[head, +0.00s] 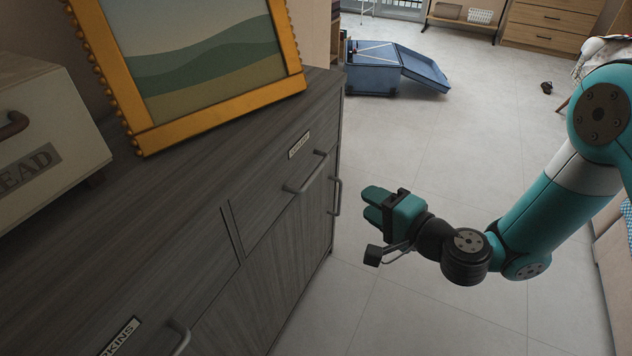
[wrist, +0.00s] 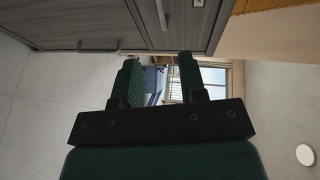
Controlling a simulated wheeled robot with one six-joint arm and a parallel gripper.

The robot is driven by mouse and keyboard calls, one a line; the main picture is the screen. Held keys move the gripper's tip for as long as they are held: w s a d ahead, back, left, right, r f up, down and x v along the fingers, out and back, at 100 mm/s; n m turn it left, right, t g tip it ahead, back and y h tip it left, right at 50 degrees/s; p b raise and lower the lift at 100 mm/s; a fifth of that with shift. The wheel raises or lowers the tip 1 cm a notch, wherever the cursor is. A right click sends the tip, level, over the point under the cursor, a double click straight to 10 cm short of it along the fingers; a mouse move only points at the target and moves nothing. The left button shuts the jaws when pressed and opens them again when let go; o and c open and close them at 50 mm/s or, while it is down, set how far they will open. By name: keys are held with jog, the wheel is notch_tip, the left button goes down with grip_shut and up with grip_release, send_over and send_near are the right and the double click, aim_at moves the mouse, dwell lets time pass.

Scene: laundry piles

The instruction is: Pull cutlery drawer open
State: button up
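A grey wood-grain cabinet (head: 150,215) fills the left of the head view. Its right-hand top drawer (head: 275,200) looks shut; it has a grey bar handle (head: 307,173) and a small white label (head: 299,145), too small to read surely. A nearer drawer has a label ending in "KINS" (head: 120,338) and a handle (head: 181,338). My gripper (head: 370,205) is open and empty, in the air to the right of the cabinet front, apart from the handles. In the wrist view, both fingers (wrist: 161,80) stand apart, with the cabinet front (wrist: 190,22) beyond them.
An upright handle (head: 336,196) sits lower on the cabinet front. A gold-framed picture (head: 150,135) and a bread box (head: 55,160) stand on top. A blue open container (head: 373,82) lies on the floor farther back. The tiled floor (head: 430,150) around my gripper is clear.

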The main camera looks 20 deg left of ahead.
aim_at(316, 169)
jog(key=x, duration=1.7)
jog(key=shift+w+p, duration=0.15)
jog(key=shift+p, duration=0.2)
grip_shut()
